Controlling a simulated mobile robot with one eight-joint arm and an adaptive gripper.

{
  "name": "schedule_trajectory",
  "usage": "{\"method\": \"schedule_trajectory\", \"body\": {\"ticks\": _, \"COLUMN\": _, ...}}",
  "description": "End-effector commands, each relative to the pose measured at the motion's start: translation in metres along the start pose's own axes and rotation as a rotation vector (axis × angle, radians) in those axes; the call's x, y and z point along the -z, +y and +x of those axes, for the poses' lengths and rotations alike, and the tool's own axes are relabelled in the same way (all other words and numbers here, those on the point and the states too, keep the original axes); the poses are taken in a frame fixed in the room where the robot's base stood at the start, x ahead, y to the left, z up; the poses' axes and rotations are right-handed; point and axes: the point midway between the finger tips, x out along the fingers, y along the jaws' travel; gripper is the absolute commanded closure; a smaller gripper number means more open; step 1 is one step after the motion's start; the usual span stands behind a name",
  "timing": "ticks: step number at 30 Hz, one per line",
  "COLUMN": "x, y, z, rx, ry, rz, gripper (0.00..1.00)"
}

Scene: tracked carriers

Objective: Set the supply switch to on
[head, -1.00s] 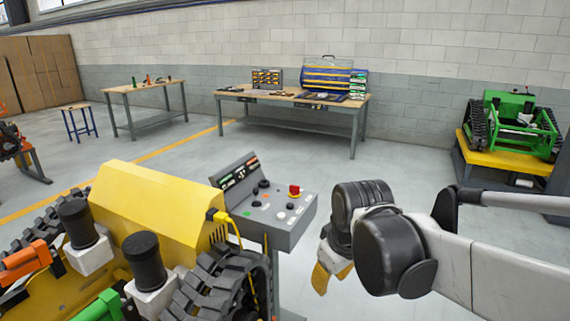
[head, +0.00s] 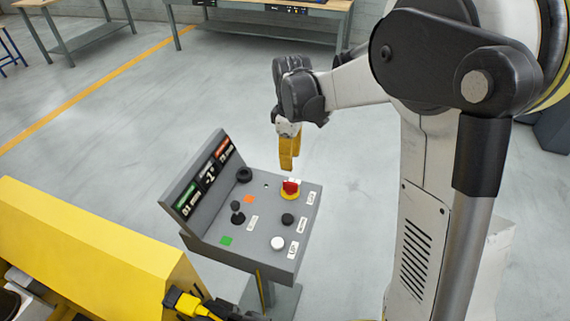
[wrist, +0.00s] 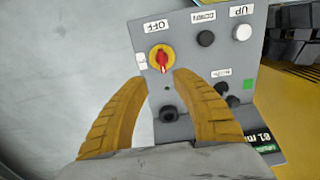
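The supply switch is a red knob on a yellow round base (head: 290,189), at the far right part of the grey control panel (head: 262,215). In the wrist view the red and yellow switch (wrist: 162,58) lies beyond my fingertips, with an upside-down OFF label beside it. My gripper (head: 288,168) has yellow fingers and hangs just above the switch in the head view. In the wrist view my gripper (wrist: 159,75) is open, its two fingers apart with nothing between them. The switch looks untouched.
The panel also carries a white button (head: 278,243), a black button (head: 287,219), a black joystick (head: 237,217) and a raised display (head: 203,175). A yellow machine (head: 90,260) stands at the lower left. Workbenches stand at the back. The floor right of the panel is clear.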

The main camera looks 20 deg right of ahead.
Motion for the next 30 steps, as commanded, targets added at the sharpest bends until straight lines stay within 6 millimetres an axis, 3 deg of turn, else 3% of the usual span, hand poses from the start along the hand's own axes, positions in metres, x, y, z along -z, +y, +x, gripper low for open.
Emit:
{"method": "schedule_trajectory", "body": {"ticks": 9, "x": 0.0, "y": 0.0, "z": 0.062, "rx": -0.001, "ry": 0.0, "rz": 0.001, "gripper": 0.68}}
{"method": "schedule_trajectory", "body": {"ticks": 15, "x": 0.0, "y": 0.0, "z": 0.092, "rx": -0.001, "ry": 0.001, "rz": 0.002, "gripper": 0.68}}
{"method": "schedule_trajectory", "body": {"ticks": 28, "x": 0.0, "y": 0.0, "z": 0.103, "rx": -0.001, "ry": 0.001, "rz": 0.002, "gripper": 0.68}}
{"method": "schedule_trajectory", "body": {"ticks": 29, "x": 0.0, "y": 0.0, "z": 0.103, "rx": -0.001, "ry": 0.001, "rz": 0.002, "gripper": 0.72}}
{"method": "schedule_trajectory", "body": {"ticks": 30, "x": 0.0, "y": 0.0, "z": 0.103, "rx": -0.001, "ry": 0.001, "rz": 0.002, "gripper": 0.84}}
